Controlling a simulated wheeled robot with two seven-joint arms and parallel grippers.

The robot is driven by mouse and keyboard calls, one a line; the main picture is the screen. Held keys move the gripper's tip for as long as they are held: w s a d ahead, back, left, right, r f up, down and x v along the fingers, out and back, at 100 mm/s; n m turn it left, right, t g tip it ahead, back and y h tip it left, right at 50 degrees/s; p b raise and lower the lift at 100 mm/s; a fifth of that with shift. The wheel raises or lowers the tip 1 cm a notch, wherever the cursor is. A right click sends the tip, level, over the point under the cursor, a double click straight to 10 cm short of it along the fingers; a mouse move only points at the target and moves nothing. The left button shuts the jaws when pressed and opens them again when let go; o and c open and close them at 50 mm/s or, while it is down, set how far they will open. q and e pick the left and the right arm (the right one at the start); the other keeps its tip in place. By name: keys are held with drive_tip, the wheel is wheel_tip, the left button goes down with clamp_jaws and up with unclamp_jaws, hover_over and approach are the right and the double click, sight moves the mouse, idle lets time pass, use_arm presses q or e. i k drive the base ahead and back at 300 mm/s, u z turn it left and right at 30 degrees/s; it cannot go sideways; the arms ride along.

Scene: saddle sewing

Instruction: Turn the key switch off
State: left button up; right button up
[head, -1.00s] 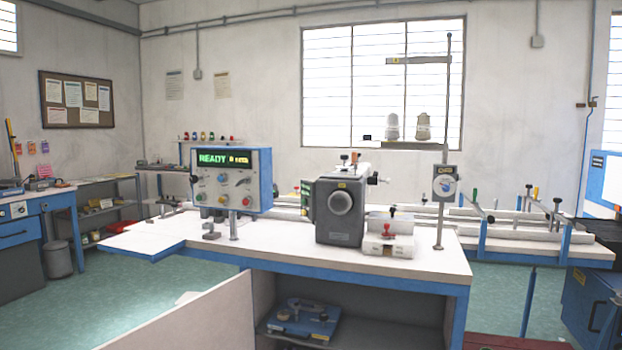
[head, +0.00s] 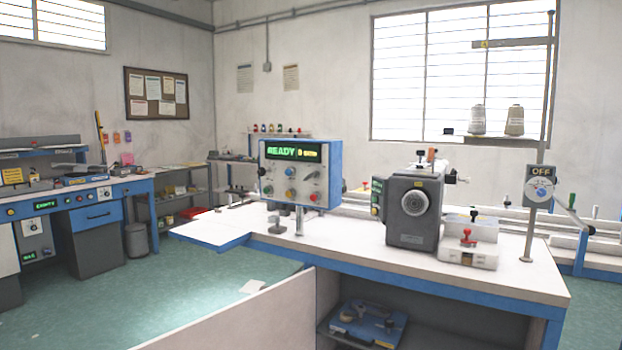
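A grey switch box (head: 540,187) is fixed to a pole at the right end of the white-topped workbench. Its dark plate reads OFF above a round blue and white dial; I cannot make out a key or its angle. A control panel (head: 301,174) with a blue side stands on the bench, its green display reading READY, with several coloured buttons and knobs below. Neither of my grippers is in view.
The workbench (head: 350,248) carries a grey sewing machine head (head: 413,210) and a white box with a red knob (head: 468,248). A pale panel (head: 240,318) stands low in front. Green floor is open at left, before another blue workbench (head: 97,215).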

sight(316, 174)
drive_tip(key=k, duration=0.55)
drive_tip(key=z, duration=0.45)
drive_tip(key=i, duration=1.8)
drive_tip(key=u, duration=0.85)
drive_tip(key=i, duration=1.15)
drive_tip(key=u, duration=0.85)
